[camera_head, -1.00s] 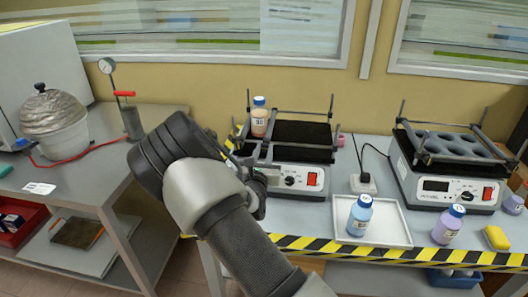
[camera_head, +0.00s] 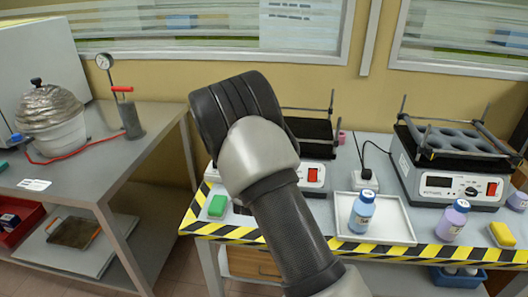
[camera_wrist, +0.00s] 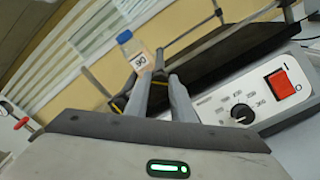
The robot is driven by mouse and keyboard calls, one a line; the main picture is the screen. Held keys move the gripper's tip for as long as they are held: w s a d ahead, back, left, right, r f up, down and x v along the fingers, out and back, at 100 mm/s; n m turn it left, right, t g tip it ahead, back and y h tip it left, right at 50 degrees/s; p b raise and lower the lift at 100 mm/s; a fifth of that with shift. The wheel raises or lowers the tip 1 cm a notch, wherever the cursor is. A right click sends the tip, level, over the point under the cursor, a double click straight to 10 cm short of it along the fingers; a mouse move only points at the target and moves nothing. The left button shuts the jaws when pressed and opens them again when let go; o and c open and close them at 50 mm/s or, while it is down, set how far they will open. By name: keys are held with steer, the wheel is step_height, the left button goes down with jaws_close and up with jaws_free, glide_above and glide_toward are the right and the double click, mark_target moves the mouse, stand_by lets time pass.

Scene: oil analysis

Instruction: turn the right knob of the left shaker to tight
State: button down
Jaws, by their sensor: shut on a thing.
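The left shaker (camera_head: 313,150) stands on the bench, with a black platform, metal rails, a dial and a red switch. My arm covers its left part in the head view. In the wrist view, its white front panel (camera_wrist: 290,112) lies right of my gripper (camera_wrist: 160,76). The two grey fingers are close together at the end of a shaker rail. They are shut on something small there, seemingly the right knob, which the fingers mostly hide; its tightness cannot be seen. A blue-capped bottle (camera_wrist: 135,52) stands just beyond the fingertips.
A right shaker (camera_head: 440,189), a white tray (camera_head: 396,222) with a blue bottle (camera_head: 362,212), a purple bottle (camera_head: 452,221) and a yellow block (camera_head: 502,234) are to the right. A green block (camera_head: 218,205) lies near the striped front edge.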

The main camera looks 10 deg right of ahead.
steer(key=shift+f+m+b, duration=0.1)
steer(key=shift+m+b, duration=4)
steer(key=shift+m, duration=0.6)
steer(key=c, duration=1.5)
jaws_free()
steer(key=p+v, duration=0.1)
steer(key=v, duration=1.6)
steer(key=shift+s, duration=0.25)
